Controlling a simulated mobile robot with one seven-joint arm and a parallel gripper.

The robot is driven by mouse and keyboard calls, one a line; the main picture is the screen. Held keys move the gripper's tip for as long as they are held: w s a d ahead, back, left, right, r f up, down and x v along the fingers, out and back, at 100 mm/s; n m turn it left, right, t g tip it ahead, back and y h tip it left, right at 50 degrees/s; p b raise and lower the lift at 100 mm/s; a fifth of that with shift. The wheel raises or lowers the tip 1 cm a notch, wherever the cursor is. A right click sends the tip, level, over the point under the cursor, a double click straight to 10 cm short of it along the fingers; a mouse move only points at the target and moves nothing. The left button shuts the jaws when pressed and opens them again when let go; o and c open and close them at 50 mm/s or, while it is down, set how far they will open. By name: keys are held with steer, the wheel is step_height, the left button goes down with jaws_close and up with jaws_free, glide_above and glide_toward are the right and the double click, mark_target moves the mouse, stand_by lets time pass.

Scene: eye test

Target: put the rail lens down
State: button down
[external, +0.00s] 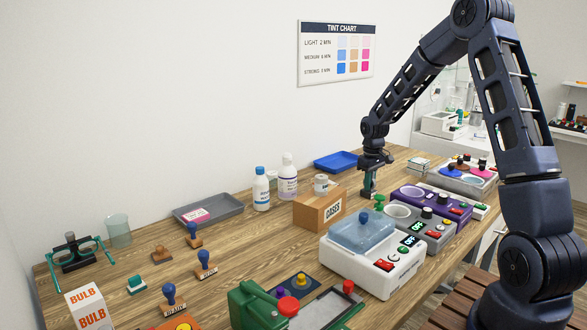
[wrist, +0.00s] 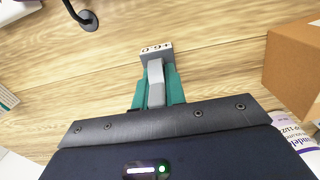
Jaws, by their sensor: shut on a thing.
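My gripper (external: 369,192) points down close to the wooden table, between the cardboard box and the purple device in the external view. In the wrist view its teal fingers (wrist: 157,82) are shut on the rail lens (wrist: 157,50), a slim grey piece with a pale end block marked with dark digits. The lens sticks out past the fingertips over the wood. In the external view the lens is too small to make out. I cannot tell whether it touches the table.
The cardboard box (external: 320,209) marked CASES stands left of my gripper, and it also shows in the wrist view (wrist: 292,62). The purple device (external: 435,205) is to the right. A blue tray (external: 336,161) lies behind. Bare wood (wrist: 215,70) surrounds the lens.

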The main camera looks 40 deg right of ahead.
steer(key=shift+f, duration=0.15)
steer(key=c, duration=1.5)
jaws_free()
steer(key=shift+o, duration=0.2)
